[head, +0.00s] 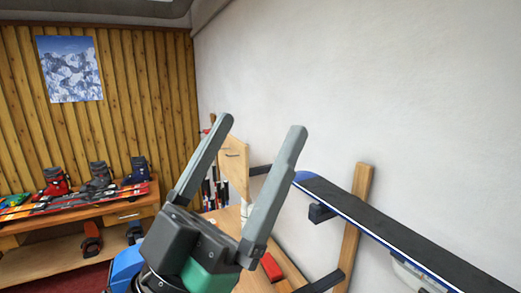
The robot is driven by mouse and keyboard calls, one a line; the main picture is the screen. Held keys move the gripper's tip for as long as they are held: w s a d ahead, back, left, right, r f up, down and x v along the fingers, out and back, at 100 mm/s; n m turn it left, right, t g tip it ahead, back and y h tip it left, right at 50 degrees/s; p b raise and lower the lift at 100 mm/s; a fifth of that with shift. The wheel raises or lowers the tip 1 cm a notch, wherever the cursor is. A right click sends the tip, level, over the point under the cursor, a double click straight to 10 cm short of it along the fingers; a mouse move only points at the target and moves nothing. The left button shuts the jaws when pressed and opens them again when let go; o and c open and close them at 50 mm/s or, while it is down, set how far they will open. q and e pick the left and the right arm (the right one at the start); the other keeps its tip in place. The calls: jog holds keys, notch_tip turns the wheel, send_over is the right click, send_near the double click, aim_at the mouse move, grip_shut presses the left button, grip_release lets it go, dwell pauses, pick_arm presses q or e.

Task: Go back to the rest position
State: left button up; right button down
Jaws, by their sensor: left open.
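My left gripper (258,132) shows large in the lower middle of the head view. Its two grey fingers point up and are spread wide apart, with nothing held between them. Behind the fingers are a light wooden panel and the white wall. My right gripper is not in this view. The lower part of the scene behind my left gripper's body is hidden.
A blue-edged ski or board (400,230) rests on dark wall brackets at the right, beside a wooden upright (357,195). A red object (289,276) sits low beside my gripper. Several boots and skis lie on a wooden bench (75,223) at the left.

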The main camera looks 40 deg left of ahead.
pick_arm(q)
jog(key=shift+d+r+m+h, duration=0.1)
jog(key=shift+d+m+h, duration=0.3)
jog(key=shift+d+h, duration=0.7)
jog(key=shift+a, duration=0.2)
